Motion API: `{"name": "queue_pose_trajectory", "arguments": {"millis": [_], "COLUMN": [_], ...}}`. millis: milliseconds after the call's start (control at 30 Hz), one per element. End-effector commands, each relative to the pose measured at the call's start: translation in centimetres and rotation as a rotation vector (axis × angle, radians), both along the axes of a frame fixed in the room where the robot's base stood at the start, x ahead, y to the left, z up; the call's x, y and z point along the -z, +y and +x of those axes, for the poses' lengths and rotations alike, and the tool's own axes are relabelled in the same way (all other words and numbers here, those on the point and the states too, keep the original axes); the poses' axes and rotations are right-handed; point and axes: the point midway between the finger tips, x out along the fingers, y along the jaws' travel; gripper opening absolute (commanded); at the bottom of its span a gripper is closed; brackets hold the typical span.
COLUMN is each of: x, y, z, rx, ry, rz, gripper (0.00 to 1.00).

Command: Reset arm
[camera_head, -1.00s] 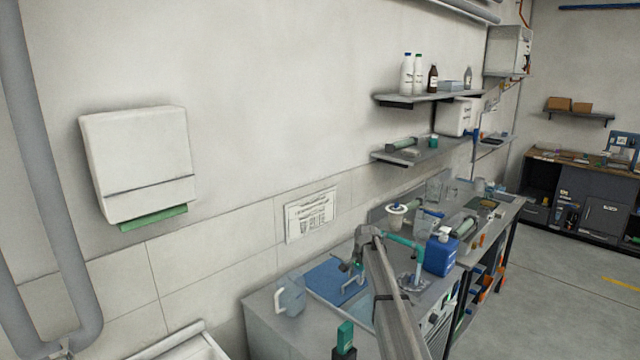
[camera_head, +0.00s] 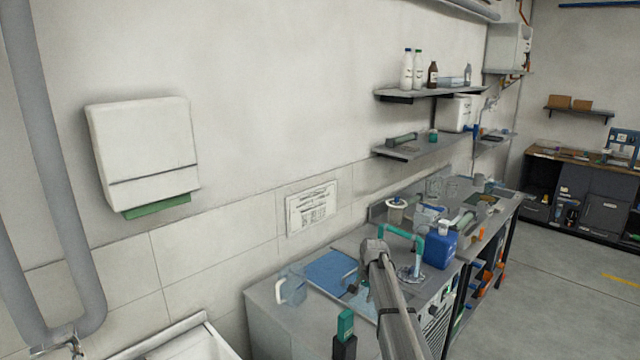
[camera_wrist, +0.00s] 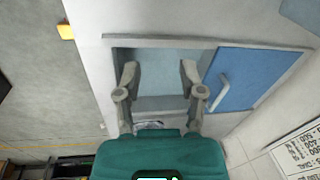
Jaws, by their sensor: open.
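My arm (camera_head: 395,310) reaches up from the bottom of the head view and bends over the counter. In the wrist view my gripper (camera_wrist: 160,74) has its two fingers spread wide with nothing between them. It is over a pale recessed opening (camera_wrist: 150,60) in a grey surface. A blue panel (camera_wrist: 242,80) with a pale handle (camera_wrist: 221,92) lies right of the opening.
The counter (camera_head: 270,312) runs along the wall. A clear jug (camera_head: 292,288) stands on its near left part. A blue canister (camera_head: 440,249) and several other items stand beyond my arm. Shelves (camera_head: 425,146) hang above. The floor (camera_head: 570,275) at right is open.

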Motion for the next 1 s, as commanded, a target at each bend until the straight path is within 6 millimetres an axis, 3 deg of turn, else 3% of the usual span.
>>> {"name": "queue_pose_trajectory", "arguments": {"millis": [33, 167, 367, 600, 700, 833, 1000], "x": [0.6, 1.8, 3.9, 6.4, 7.2, 7.8, 8.0], "y": [-0.2, -0.6, -1.4, -2.3, -2.6, -2.8, -2.9], "z": [-2.0, -6.6, -15.3, -26.2, -29.8, -32.9, -34.4], "rx": [-0.02, -0.097, -0.246, -0.441, -0.51, -0.573, -0.609], "ry": [0.002, 0.008, 0.022, 0.047, 0.057, 0.066, 0.073], "rz": [-0.007, -0.029, -0.066, -0.11, -0.123, -0.134, -0.14], "gripper": [0.51, 0.51, 0.51, 0.51, 0.51, 0.51, 0.51]}}
